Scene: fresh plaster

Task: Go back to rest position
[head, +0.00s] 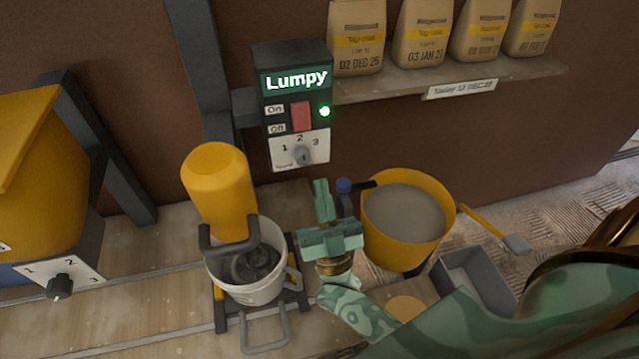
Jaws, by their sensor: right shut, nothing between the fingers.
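My right gripper (322,186) is green and comes in from the lower right. Its fingers are shut with nothing between them, and they point up toward the wall. It is over the bench, between the white mixing bucket (238,295) and the yellow bucket of grey liquid (409,253). My left gripper is not in view.
A yellow mixer motor (217,180) stands over the white bucket. A grey tray (487,268) and a yellow-handled tool (484,228) lie right of the yellow bucket. Several dated bags (421,35) stand on a shelf (470,88). A yellow hopper (40,165) with a dial is at left.

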